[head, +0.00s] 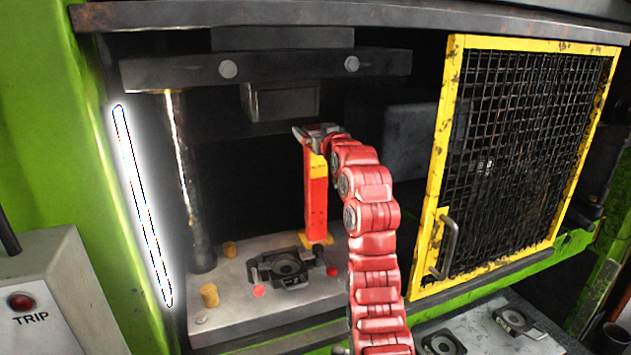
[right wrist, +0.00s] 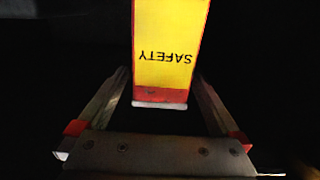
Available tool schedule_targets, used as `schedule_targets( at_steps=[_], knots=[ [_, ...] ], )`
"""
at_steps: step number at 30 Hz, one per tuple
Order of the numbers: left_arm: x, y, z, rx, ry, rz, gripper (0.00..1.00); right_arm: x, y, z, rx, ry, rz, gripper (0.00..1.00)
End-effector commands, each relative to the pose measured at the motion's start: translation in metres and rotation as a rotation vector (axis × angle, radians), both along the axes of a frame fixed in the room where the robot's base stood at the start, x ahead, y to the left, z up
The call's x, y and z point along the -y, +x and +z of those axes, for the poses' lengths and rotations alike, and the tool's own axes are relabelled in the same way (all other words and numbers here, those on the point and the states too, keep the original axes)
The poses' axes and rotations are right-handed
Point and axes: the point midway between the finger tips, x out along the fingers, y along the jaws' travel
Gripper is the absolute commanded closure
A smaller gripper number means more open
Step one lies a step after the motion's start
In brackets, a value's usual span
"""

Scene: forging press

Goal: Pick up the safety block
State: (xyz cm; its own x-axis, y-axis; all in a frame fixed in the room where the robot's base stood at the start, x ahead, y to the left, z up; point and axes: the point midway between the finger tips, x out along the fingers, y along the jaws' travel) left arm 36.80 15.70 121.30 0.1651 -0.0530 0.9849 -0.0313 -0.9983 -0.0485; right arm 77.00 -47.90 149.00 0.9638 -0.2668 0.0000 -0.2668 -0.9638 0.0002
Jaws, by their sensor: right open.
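The safety block (head: 316,205) is a tall red post with a yellow band near its top. It stands upright inside the press, its yellow foot on the lower plate. My right gripper (head: 312,132) is at its top end, and my red arm (head: 372,215) reaches up to it from below. In the right wrist view the block (right wrist: 170,45) shows its yellow face with the word SAFETY upside down. It lies between the two spread fingers of my right gripper (right wrist: 162,82), with dark gaps at both sides. My left gripper is not in view.
The upper press block (head: 282,102) hangs left of the safety block. A dark die (head: 284,270) sits on the lower plate (head: 235,308), near a metal column (head: 183,180). A yellow mesh guard door (head: 440,165) is at the right. A TRIP button box (head: 50,300) is at lower left.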

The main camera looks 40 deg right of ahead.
Motion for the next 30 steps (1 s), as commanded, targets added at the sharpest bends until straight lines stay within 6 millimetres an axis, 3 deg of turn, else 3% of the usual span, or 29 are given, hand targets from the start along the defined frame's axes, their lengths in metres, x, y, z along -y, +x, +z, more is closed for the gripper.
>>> schedule_targets(
  at_steps=[1,6,14,30],
  knots=[
    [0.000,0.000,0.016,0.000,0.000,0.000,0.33,0.001,0.008,0.008,-0.005,0.004,0.001,0.00],
    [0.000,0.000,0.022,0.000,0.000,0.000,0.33,0.006,0.026,0.004,-0.004,0.002,0.001,0.00],
    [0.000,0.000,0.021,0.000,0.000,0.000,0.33,0.007,0.028,0.001,0.000,0.000,0.000,0.02],
    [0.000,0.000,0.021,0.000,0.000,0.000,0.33,0.007,0.028,0.002,0.000,0.000,0.000,0.99]
  ],
)
